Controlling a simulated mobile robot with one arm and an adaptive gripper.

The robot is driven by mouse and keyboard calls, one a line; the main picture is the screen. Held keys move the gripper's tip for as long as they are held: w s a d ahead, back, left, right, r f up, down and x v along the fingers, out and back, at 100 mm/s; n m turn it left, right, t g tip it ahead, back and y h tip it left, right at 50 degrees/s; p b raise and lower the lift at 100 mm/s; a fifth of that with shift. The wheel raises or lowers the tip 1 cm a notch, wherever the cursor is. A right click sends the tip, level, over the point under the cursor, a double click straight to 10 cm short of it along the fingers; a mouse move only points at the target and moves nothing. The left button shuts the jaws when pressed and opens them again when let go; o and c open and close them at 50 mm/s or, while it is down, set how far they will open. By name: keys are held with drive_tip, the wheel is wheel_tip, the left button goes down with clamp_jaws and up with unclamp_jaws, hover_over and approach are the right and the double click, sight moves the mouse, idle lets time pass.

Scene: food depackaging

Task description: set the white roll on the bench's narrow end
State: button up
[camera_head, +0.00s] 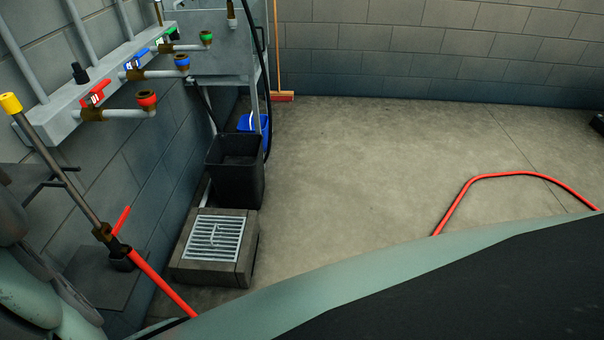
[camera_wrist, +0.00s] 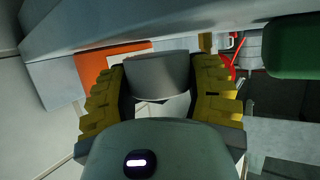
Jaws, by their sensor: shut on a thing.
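My gripper (camera_wrist: 162,80) shows in the wrist view, its two yellow ridged fingers on either side of a rounded, shaded grey-white piece. This piece looks like the white roll (camera_wrist: 158,70), and the fingers are shut on it. Its lower edge is curved, and its far side is hidden. My gripper and the roll are not seen in the head view. I cannot make out the bench's narrow end in either view.
In the head view, a black bin (camera_head: 235,185) and a floor drain (camera_head: 214,240) stand along the left wall, below pipes with coloured valves. A red hose (camera_head: 510,174) lies on the otherwise mostly clear floor. An orange panel (camera_wrist: 100,65) shows beyond the fingers in the wrist view.

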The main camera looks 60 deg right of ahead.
drive_tip(key=a+p, duration=0.1)
drive_tip(key=a, duration=0.2)
drive_tip(key=shift+s+a+f+p, duration=0.1)
drive_tip(key=shift+s+a+p, duration=0.05)
drive_tip(key=shift+p, duration=0.2)
drive_tip(key=shift+f, duration=0.5)
drive_tip(key=shift+f, duration=0.2)
drive_tip(key=o, duration=0.9)
drive_tip(key=shift+o, duration=0.2)
drive_tip(key=shift+r, duration=0.1)
drive_tip(key=shift+r, duration=0.15)
drive_tip(key=shift+d, duration=0.35)
drive_tip(key=v, duration=1.1)
drive_tip(key=shift+d+r, duration=0.2)
drive_tip(key=shift+d, duration=0.05)
drive_tip(key=shift+b, duration=0.3)
